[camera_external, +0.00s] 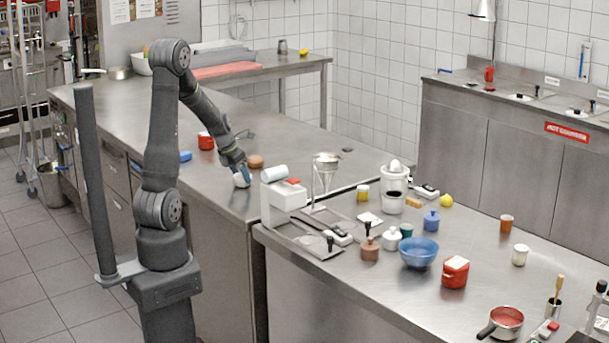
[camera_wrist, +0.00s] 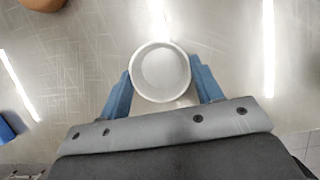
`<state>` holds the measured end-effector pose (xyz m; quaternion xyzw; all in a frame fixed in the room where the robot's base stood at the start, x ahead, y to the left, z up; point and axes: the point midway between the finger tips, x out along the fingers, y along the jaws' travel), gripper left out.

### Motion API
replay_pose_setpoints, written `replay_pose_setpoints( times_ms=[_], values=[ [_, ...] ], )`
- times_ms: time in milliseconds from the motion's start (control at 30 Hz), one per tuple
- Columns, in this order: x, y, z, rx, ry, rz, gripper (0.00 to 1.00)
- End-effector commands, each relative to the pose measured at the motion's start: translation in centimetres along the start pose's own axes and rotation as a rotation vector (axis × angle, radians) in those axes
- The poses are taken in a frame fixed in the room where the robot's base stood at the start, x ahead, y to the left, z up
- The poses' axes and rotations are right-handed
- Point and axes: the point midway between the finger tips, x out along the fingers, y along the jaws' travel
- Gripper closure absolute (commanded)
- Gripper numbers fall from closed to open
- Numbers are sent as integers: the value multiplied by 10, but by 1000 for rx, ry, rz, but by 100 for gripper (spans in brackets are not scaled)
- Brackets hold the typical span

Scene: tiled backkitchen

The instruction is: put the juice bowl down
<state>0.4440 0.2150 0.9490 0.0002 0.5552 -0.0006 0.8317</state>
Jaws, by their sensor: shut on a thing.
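The juice bowl is a small white round bowl, seen from above between my fingers in the wrist view (camera_wrist: 160,72). In the external view the white bowl (camera_external: 240,181) shows at the end of my arm, near the right edge of the left steel counter (camera_external: 290,150). My gripper (camera_wrist: 160,80) is shut on the bowl, with one blue finger on each side of it. It also shows in the external view (camera_external: 243,173). The bowl looks upright and empty inside. I cannot tell whether its base touches the counter.
A brown round thing (camera_external: 256,161) lies just behind the bowl. A red pot (camera_external: 206,141) and a blue item (camera_external: 185,156) stand further left. A white machine (camera_external: 280,200) stands to the right on the other counter. Bare steel surrounds the bowl.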

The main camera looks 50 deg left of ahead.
Motion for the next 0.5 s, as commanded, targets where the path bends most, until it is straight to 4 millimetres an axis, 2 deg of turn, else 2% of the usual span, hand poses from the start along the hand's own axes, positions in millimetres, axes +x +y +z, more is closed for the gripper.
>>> replay_pose_setpoints(
  times_ms=[200, 233, 300, 333, 500],
  values=[
    [3, 0, -1, -1, 0, -1, 67],
    [3, 0, -1, 0, 0, -1, 37],
    [3, 0, -1, 0, 0, -1, 23],
    [3, 0, -1, 0, 0, -1, 19],
    [2, 0, -1, 0, 0, 0, 19]
  ],
)
